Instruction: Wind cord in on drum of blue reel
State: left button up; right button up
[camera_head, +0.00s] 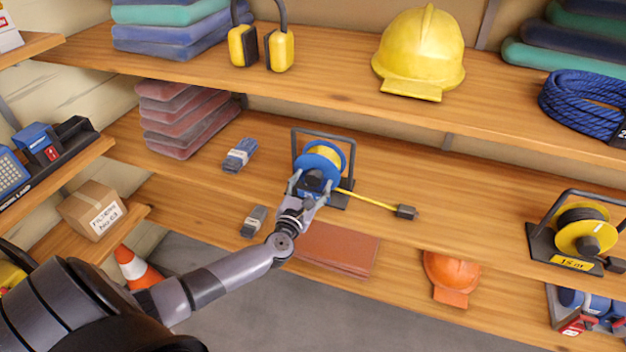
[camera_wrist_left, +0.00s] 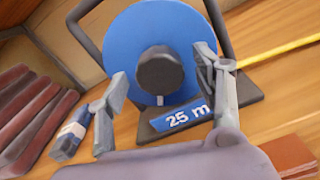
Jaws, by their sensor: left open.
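The blue reel (camera_head: 322,154) stands upright in a dark frame on the middle shelf. Its drum holds yellow cord, and a length of yellow cord (camera_head: 368,199) runs out to the right, ending in a dark plug (camera_head: 405,212) on the shelf. In the left wrist view the blue disc (camera_wrist_left: 135,45) faces me, with a dark round hub knob (camera_wrist_left: 160,72) at its centre and a "25 m" label below. My left gripper (camera_head: 312,182) is in front of the reel. In the wrist view its open fingers (camera_wrist_left: 162,85) stand on either side of the knob, with gaps visible. My right gripper is not in view.
A yellow reel (camera_head: 584,235) stands on the same shelf at right. Folded red cloths (camera_head: 185,120) and grey-blue bundled gloves (camera_head: 240,155) lie to the left. The shelf above holds a yellow helmet (camera_head: 420,50) and ear defenders (camera_head: 262,48).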

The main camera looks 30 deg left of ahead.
pick_arm(q)
jog(key=shift+x, duration=0.75)
jog(key=c, duration=1.2)
